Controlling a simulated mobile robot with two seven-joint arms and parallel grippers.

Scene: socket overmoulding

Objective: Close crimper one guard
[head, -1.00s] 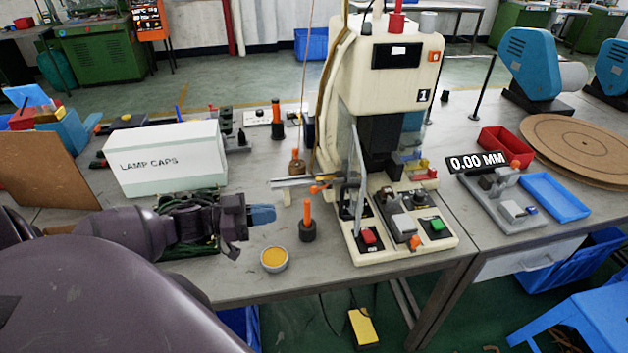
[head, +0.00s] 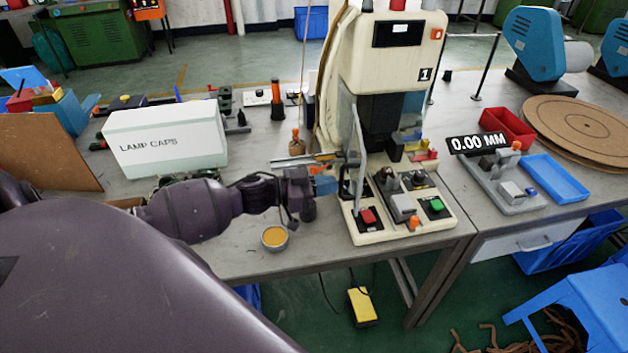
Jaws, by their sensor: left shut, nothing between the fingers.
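Crimper one (head: 393,65) is the cream machine marked "1" at the centre of the bench. Its clear guard (head: 358,145) stands swung out on the machine's left side, seen nearly edge-on, so the front work area is uncovered. My left gripper (head: 324,186) is shut and empty, just left of the guard's lower part. Its blue fingertips are beside a small orange part and below a thin metal bar (head: 290,160). I cannot tell whether they touch the guard. My right gripper is out of view.
A "LAMP CAPS" box (head: 165,145) stands behind my left arm. A small yellow-filled cup (head: 275,237) sits near the bench's front edge. Red (head: 368,216) and green (head: 436,205) buttons are on the machine base. A gauge fixture (head: 508,190) and blue tray (head: 553,187) lie to the right.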

